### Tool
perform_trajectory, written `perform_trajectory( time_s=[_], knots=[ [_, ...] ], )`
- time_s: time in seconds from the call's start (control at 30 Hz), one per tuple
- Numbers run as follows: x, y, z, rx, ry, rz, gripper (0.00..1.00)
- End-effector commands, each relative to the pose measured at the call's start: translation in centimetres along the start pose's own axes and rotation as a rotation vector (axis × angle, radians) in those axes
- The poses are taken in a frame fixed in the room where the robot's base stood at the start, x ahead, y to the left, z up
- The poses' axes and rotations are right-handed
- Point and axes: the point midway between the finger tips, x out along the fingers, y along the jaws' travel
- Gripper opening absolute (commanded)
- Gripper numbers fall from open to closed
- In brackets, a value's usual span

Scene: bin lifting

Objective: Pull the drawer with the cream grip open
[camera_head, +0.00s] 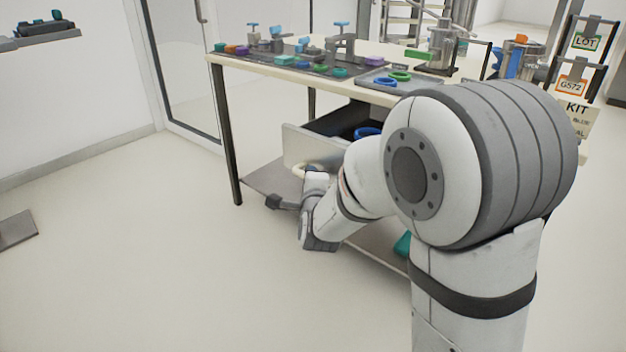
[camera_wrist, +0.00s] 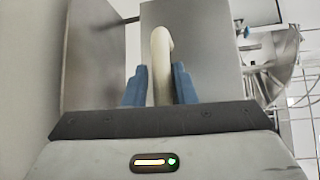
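The drawer (camera_head: 301,147) under the bench top stands part way out, and I can see into it. Its cream grip (camera_head: 309,168) is on the front panel, partly hidden by my gripper (camera_head: 290,199). In the wrist view the cream grip (camera_wrist: 161,60) runs between the two blue fingers of my gripper (camera_wrist: 160,85), close against the right finger, with a thin gap showing at the left one. The grey drawer front (camera_wrist: 205,60) is behind the grip.
A blue ring (camera_head: 367,133) lies inside the drawer. The bench top (camera_head: 352,89) carries colored parts and a grey tray (camera_head: 385,84). A lower shelf (camera_head: 262,180) is beneath, with a teal item (camera_head: 403,244).

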Motion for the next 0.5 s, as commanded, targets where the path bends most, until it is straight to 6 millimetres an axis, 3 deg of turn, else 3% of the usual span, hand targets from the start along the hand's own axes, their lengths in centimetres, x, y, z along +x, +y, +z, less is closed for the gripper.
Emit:
perform_trajectory(
  time_s=[0.17, 0.5],
  knots=[
    [0.00, -0.09, -0.02, 0.001, 0.001, -0.002, 0.38],
    [-0.98, -0.26, 0.02, 0.001, 0.000, -0.004, 0.38]
  ],
)
